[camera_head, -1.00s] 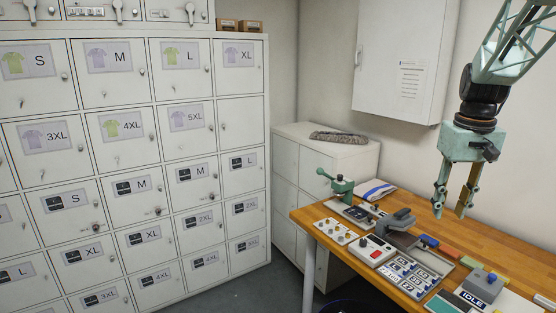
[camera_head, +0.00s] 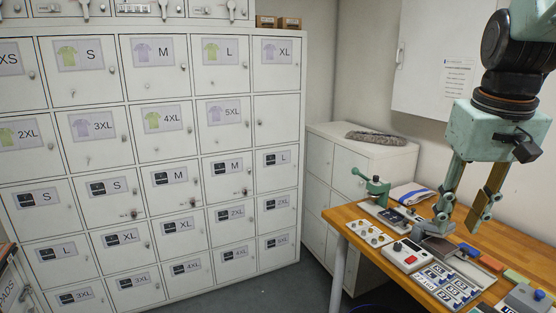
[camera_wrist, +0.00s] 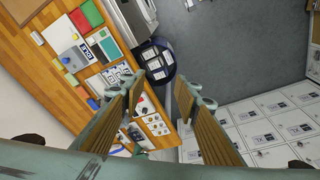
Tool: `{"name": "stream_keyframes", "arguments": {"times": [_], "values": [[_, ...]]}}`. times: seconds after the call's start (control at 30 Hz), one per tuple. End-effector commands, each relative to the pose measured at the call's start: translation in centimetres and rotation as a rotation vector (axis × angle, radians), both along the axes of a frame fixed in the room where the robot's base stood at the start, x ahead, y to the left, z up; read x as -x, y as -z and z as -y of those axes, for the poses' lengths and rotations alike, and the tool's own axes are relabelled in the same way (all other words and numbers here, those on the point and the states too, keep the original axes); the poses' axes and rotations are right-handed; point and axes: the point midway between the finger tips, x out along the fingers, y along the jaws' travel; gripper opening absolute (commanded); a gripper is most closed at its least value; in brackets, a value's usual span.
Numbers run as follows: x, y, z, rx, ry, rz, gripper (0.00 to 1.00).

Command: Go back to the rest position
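My gripper (camera_head: 465,215) hangs at the right in the head view, pointing down above the wooden table (camera_head: 347,218). Its two fingers are apart with nothing between them. In the wrist view my gripper (camera_wrist: 165,100) also shows its fingers spread wide and empty, over the table's edge and the grey floor. The arm above it is partly cut off by the frame's top edge.
Locker cabinets (camera_head: 180,130) with shirt-size labels fill the left. A low white cabinet (camera_head: 365,160) stands behind the table. A green clamp-like tool (camera_head: 377,186), a control box with a red button (camera_head: 408,256) and label cards (camera_head: 445,282) lie on the table.

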Motion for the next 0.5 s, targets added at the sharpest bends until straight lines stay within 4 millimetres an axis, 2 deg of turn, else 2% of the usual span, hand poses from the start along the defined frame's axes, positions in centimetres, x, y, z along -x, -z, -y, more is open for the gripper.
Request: {"name": "stream_keyframes", "arguments": {"times": [0.1,0.5], "values": [[1.7,-0.2,-2.0,0.001,-0.014,0.013,0.29],[7.5,-0.2,-7.6,-0.001,-0.054,0.052,0.29]]}}
